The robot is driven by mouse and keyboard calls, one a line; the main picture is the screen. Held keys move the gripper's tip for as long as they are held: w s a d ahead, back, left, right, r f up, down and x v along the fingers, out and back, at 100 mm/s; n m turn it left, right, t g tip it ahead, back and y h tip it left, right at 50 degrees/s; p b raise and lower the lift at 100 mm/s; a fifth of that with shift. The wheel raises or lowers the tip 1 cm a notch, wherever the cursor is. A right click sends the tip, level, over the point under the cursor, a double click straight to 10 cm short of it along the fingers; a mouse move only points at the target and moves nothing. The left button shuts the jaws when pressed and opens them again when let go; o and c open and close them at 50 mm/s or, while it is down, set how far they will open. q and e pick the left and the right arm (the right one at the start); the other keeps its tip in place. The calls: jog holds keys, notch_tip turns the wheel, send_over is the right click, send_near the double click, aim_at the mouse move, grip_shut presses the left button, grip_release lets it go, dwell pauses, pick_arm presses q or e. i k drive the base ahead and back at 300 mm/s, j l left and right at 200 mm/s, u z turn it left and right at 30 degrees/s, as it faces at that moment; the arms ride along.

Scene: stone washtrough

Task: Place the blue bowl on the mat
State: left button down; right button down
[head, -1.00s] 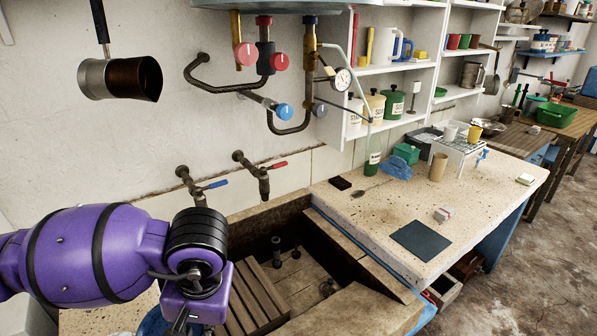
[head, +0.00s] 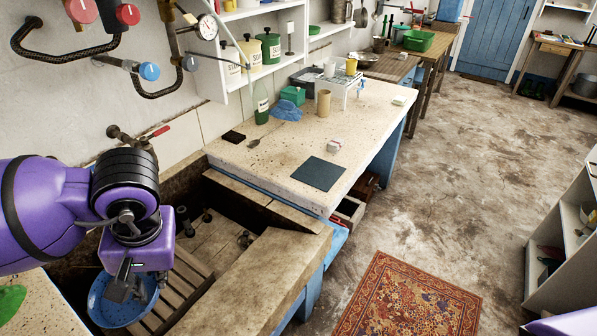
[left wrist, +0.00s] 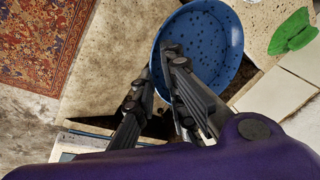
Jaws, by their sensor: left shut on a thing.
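The blue bowl (head: 108,308) with dark speckles is at the lower left of the head view, in front of the trough's wooden slats. My left gripper (head: 136,284) is shut on its rim, seen from above. In the left wrist view the bowl (left wrist: 215,30) is at the top, with the left gripper's fingers (left wrist: 160,65) at its rim. The dark, square mat (head: 318,173) lies flat and bare on the speckled countertop, to the right of the trough. My right gripper is not in view.
A small whitish block (head: 334,145) lies just behind the mat. A brown cylinder (head: 323,103), blue cloth (head: 287,110) and green bottle (head: 262,110) stand farther back. A patterned rug (head: 410,300) covers part of the floor.

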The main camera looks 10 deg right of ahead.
aim_at(319, 173)
jog(key=z, duration=0.45)
jog(key=i+l+z, duration=0.1)
jog(key=z, duration=0.35)
jog(key=i+z, duration=0.15)
jog(key=z, duration=0.3)
jog(key=i+j, duration=0.1)
jog(key=i, duration=0.5)
jog(key=l+z, duration=0.05)
